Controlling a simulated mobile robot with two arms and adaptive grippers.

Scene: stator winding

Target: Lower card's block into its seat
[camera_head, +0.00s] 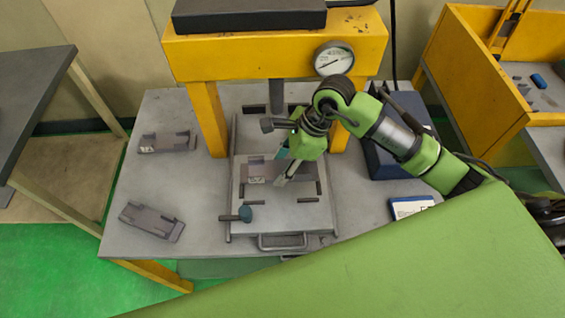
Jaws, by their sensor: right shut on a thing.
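My right gripper (284,172) reaches in from the right under the yellow press (270,52) and points down and to the left. It is shut on a grey-brown block (259,172) with a small pale label, over the middle of the light grey press plate (284,222). The gripper hides part of the block, and I cannot tell whether its underside touches the plate. Dark bars on the plate lie around and in front of the block. A white and blue card (410,207) lies on the table's right side. My left gripper is not in view.
Two similar grey blocks (167,142) (151,222) lie on the table, left of the press. The press's yellow legs (208,118) flank the plate. A dark blue box (385,160) stands at the right.

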